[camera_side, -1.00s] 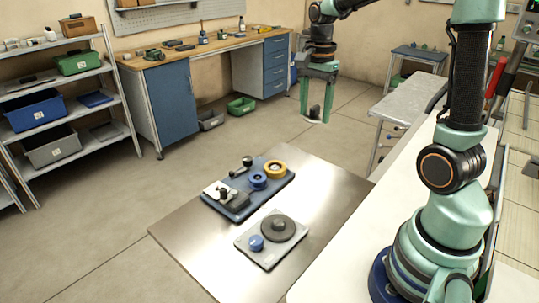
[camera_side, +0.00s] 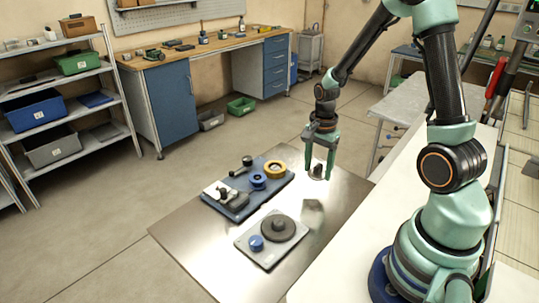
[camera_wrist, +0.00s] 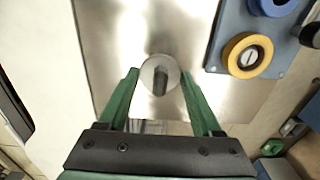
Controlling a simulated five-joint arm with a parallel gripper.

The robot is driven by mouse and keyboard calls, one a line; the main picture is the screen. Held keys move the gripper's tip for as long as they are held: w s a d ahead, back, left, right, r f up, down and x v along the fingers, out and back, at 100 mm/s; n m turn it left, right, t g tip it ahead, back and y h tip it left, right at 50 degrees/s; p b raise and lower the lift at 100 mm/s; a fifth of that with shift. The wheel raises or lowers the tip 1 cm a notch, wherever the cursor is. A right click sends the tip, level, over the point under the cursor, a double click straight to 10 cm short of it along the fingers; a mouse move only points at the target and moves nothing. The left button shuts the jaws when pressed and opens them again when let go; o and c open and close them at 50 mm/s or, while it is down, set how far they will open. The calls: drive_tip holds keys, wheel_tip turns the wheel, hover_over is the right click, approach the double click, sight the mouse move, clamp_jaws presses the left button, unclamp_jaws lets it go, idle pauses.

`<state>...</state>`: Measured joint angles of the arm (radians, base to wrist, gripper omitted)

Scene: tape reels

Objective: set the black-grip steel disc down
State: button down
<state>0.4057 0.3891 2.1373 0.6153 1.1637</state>
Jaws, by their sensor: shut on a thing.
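My gripper (camera_side: 318,172) is shut on the black-grip steel disc (camera_side: 316,175), at the far right part of the steel tabletop (camera_side: 335,215). In the wrist view the round steel disc (camera_wrist: 149,77) with its dark upright grip (camera_wrist: 161,82) sits between the tips of my gripper (camera_wrist: 160,73). The side view shows a dark reflection on the steel below the disc, so it looks to be a little above the surface. The exact gap is hard to tell.
A blue tray (camera_side: 214,206) with a yellow reel (camera_side: 275,169) and a blue reel (camera_side: 258,181) lies left of the gripper. Bare steel lies between.

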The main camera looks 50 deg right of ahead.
sight(317, 179)
drive_tip(key=shift+f, duration=2.2)
drive_tip(key=shift+f, duration=0.1)
drive_tip(key=shift+c, duration=0.3)
unclamp_jaws()
